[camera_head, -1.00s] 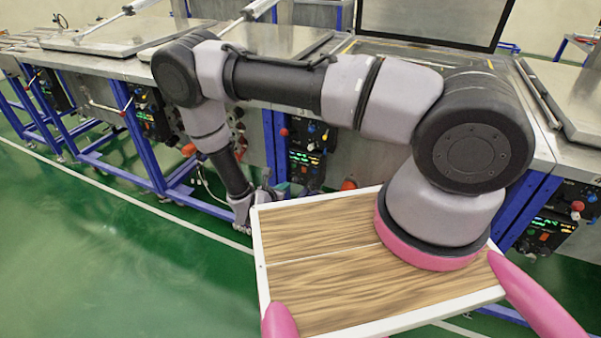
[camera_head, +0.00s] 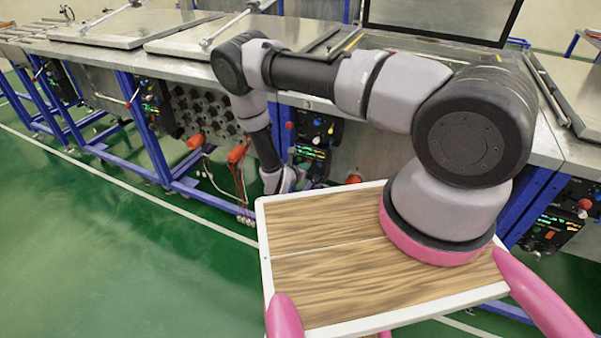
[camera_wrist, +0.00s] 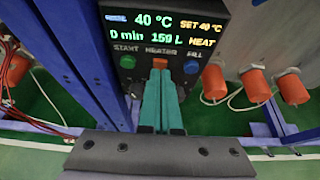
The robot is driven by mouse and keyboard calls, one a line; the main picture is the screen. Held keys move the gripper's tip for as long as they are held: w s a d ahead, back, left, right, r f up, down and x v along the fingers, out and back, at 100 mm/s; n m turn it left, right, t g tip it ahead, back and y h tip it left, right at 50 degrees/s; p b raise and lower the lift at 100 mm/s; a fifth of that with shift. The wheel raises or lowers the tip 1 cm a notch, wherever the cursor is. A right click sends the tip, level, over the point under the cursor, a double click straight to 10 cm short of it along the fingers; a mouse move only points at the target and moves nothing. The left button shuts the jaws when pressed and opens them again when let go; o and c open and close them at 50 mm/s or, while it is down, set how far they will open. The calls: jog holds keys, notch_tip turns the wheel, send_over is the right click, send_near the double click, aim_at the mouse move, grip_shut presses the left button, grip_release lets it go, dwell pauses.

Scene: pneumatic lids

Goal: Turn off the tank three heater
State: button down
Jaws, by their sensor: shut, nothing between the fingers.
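A control panel with a lit display (camera_wrist: 170,30) fills the top middle of the wrist view. It reads 40 °C, SET 40 °C, 0 min, about 159 L and HEAT. Below it are a green START button (camera_wrist: 127,61), an orange HEATER button (camera_wrist: 160,62) and a blue FILL button (camera_wrist: 191,66). My gripper (camera_wrist: 160,74) is shut, its teal fingers together just below the HEATER button and pointing at it. I cannot tell whether the tips touch it. In the head view this panel (camera_head: 318,128) is right of my wrist, and the fingertips are hard to make out.
Blue frame legs (camera_wrist: 75,60) stand close left of the panel. Several orange fittings (camera_wrist: 255,85) with hoses are to its right. Another panel (camera_head: 555,225) is at the far right in the head view. Green floor (camera_head: 120,250) is clear in front of the tanks.

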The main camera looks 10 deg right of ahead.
jog(key=shift+w+d, duration=0.1)
jog(key=shift+w, duration=0.1)
jog(key=shift+w+d+r, duration=0.15)
jog(key=shift+w+d, duration=0.05)
jog(key=shift+r, duration=0.1)
dwell(0.3)
jog(key=shift+r, duration=0.7)
jog(key=shift+a, duration=0.1)
